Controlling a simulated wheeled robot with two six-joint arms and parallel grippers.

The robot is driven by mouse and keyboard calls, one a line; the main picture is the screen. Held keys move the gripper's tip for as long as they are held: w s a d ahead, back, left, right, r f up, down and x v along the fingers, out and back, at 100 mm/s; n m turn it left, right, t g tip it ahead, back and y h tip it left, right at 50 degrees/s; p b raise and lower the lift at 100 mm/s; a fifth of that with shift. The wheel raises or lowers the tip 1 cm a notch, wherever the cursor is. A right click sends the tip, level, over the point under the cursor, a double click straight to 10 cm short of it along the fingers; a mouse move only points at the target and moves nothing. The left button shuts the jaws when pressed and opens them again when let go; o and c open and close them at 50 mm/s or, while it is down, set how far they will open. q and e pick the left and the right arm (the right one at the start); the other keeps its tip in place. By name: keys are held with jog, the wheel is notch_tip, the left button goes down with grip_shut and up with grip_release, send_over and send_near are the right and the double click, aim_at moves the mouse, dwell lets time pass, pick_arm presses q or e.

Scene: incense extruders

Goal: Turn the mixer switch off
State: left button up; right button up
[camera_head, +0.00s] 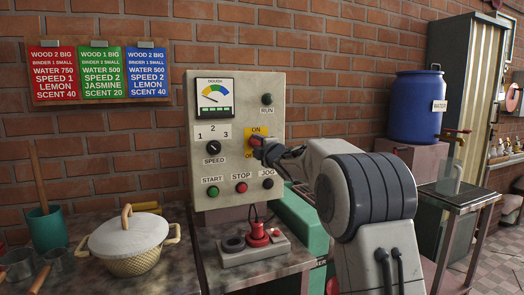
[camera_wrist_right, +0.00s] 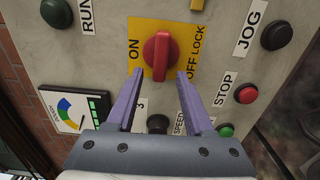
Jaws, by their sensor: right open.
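The mixer switch is a red rotary knob (camera_wrist_right: 157,55) on a yellow plate marked ON and OFF, LOCK. In the right wrist view ON is left of the knob and OFF is right. The knob's raised grip runs up and down there, between the two labels. My right gripper (camera_wrist_right: 160,76) is open, its purple fingers to either side of the knob's lower end, with gaps visible. In the head view the red knob (camera_head: 255,140) is partly hidden by my right gripper (camera_head: 270,150), which reaches it from the right. My left gripper is not in view.
The control panel (camera_head: 207,172) also carries a speed dial (camera_head: 214,147), START (camera_head: 213,191), STOP (camera_head: 241,187) and JOG (camera_head: 268,184) buttons close below the gripper. A lidded pot (camera_head: 130,232) stands on the bench at left. A blue barrel (camera_head: 416,110) stands at right.

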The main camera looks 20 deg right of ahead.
jog(key=s+b, duration=0.1)
jog(key=s, duration=0.8)
jog(key=shift+s, duration=0.1)
jog(key=s+a+f+m+g+y, duration=0.1)
jog(key=s+a+f+m+g, duration=0.65)
jog(key=s+a+f, duration=0.85)
jog(key=s+a+f+m+g, duration=0.15)
jog(key=s+f+g, duration=0.3)
jog(key=s, duration=0.55)
jog(key=s+a+f+m+g, duration=0.1)
jog(key=s+a+f+g, duration=0.15)
jog(key=s+f, duration=0.5)
jog(key=s+a+f+m+g, duration=0.1)
jog(key=s+a+f+g, duration=0.2)
jog(key=s, duration=0.8)
notch_tip(320, 180, up, 21)
jog(key=d+p, duration=0.1)
jog(key=p, duration=1.9)
jog(key=shift+w+d+f+h, duration=0.2)
jog(key=shift+w+d+h, duration=0.05)
jog(key=shift+w+h, duration=0.05)
